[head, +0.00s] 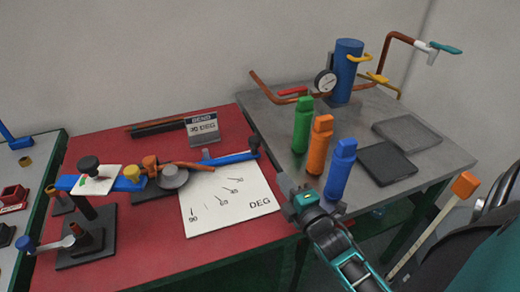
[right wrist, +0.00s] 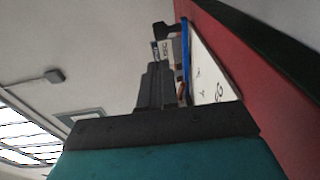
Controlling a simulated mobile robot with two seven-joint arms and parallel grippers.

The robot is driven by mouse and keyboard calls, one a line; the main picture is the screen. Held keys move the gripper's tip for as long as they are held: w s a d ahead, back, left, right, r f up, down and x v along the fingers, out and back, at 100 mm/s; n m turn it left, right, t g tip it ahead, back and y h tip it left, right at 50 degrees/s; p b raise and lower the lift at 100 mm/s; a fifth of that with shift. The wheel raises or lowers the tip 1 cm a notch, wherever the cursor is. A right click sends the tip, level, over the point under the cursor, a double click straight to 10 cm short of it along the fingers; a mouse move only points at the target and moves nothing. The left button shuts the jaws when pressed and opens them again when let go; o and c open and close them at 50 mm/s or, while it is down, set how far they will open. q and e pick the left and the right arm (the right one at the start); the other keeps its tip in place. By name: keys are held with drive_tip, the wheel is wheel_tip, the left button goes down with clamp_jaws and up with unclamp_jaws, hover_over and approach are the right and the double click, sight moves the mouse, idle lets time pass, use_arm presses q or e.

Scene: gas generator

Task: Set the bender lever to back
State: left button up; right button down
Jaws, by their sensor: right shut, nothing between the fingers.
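The bender lever (head: 232,158) is a blue bar with a black knob (head: 253,144) at its right end, lying across the top of the white degree sheet (head: 230,198). A grey round die (head: 173,177) and a copper-coloured rod are at its left. In the right wrist view the blue lever (right wrist: 186,45) and black knob (right wrist: 166,28) show beyond the fingers. My right gripper (head: 290,187) is shut and empty, in front of and right of the knob, apart from it. It also shows in the right wrist view (right wrist: 155,85). My left gripper is not in view.
Green (head: 302,125), orange (head: 319,145) and blue (head: 340,170) bottles stand on the grey table right of the lever, close to my right gripper.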

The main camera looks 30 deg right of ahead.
approach(257, 146)
drive_tip(key=w, duration=0.5)
drive_tip(key=shift+w+d, duration=0.15)
drive_tip(key=shift+d, duration=0.25)
drive_tip(key=shift+w+d, duration=0.1)
drive_tip(key=shift+w, duration=0.65)
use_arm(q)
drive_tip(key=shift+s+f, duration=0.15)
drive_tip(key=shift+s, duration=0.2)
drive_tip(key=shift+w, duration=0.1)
